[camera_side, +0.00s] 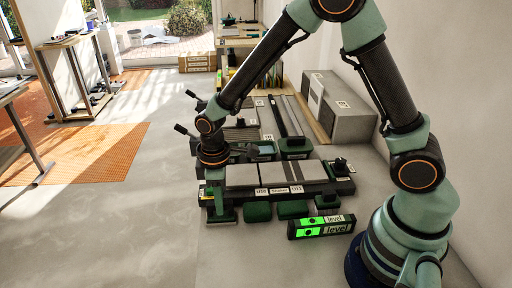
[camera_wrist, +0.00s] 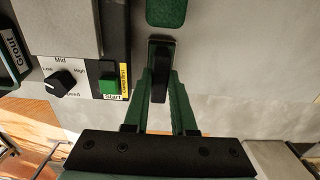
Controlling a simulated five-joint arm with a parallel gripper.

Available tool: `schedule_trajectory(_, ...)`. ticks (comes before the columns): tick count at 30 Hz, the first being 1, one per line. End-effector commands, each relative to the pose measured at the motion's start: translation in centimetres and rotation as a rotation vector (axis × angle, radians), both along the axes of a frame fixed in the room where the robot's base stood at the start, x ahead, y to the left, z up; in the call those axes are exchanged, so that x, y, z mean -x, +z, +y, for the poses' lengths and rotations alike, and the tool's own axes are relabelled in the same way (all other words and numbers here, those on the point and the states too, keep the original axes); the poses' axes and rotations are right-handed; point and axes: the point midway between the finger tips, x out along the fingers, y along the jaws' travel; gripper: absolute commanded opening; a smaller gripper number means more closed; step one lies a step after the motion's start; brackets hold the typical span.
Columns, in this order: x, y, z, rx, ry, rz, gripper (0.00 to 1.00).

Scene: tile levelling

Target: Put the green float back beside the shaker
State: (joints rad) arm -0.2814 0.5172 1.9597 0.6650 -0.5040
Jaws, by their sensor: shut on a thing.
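My gripper (camera_side: 216,205) points down at the front left corner of the shaker (camera_side: 279,190), a dark bench unit with pale grey tiles on top. In the wrist view, my gripper (camera_wrist: 160,95) has its green fingers shut on the black handle of the green float (camera_wrist: 161,42). In the side view the float (camera_side: 223,216) shows as a green block low beside the shaker's front left. I cannot tell whether it touches the floor. The shaker's knob (camera_wrist: 62,84) and green Start button (camera_wrist: 110,86) are left of the float in the wrist view.
Green blocks (camera_side: 257,212) and (camera_side: 292,209) lie along the shaker's front. A lit green level (camera_side: 322,227) lies nearer the camera. More dark units (camera_side: 295,144) stand behind. A grey box (camera_side: 340,105) is by the wall.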

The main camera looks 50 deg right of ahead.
Motion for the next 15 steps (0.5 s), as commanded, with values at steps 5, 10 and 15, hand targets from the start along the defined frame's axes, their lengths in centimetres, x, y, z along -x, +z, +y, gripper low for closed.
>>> schedule_trajectory(5,-0.02,-0.02,0.01,-0.001,0.000,-0.001,0.00)
schedule_trajectory(10,-0.02,-0.02,0.01,-0.001,0.000,-0.001,0.51)
schedule_trajectory(15,0.00,-0.02,0.00,0.000,0.000,0.000,0.59)
